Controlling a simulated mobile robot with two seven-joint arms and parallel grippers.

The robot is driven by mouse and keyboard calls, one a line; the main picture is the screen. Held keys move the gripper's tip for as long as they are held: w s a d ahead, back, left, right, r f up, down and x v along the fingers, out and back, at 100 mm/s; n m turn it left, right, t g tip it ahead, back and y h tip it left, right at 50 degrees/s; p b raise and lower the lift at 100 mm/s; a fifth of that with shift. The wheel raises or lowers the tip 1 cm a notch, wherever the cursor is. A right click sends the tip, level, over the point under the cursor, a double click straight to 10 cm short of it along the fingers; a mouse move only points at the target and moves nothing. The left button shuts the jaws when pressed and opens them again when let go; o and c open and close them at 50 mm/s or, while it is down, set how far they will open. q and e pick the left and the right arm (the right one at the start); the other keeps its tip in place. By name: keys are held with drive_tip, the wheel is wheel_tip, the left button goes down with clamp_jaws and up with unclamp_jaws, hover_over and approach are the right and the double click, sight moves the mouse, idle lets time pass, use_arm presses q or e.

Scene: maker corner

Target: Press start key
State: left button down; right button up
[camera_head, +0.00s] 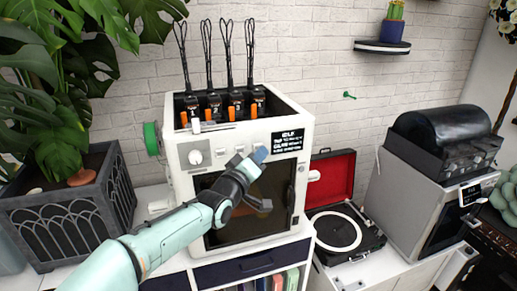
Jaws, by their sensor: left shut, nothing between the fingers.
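A white 3D printer (294,128) with a dark front window (215,235) stands on the cabinet. Its front panel has a round knob (195,157), a row of small light keys (221,152) and a black label display (287,142). I cannot read which key is the start key. My left gripper (259,156) is shut and empty, its tip in front of the panel just left of the display. It hides part of the key row, and I cannot tell whether it touches a key. My right gripper is not in view.
A planter (65,222) with large leaves stands at the left. An open record player (345,232) and a silver machine with a black domed top (445,135) stand at the right. A green spool (151,139) sits at the printer's left side. A shelf (382,47) holds a cactus.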

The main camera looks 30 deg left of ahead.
use_arm(q)
drive_tip(key=shift+w+a, duration=0.2)
drive_tip(key=shift+a, duration=0.1)
idle(0.6)
drive_tip(key=shift+s+d+b, duration=0.5)
drive_tip(key=shift+d+b, duration=0.15)
drive_tip(key=shift+b, duration=0.2)
drive_tip(key=shift+s+d, duration=1.65)
drive_tip(key=shift+d, duration=0.2)
drive_tip(key=shift+b, duration=0.3)
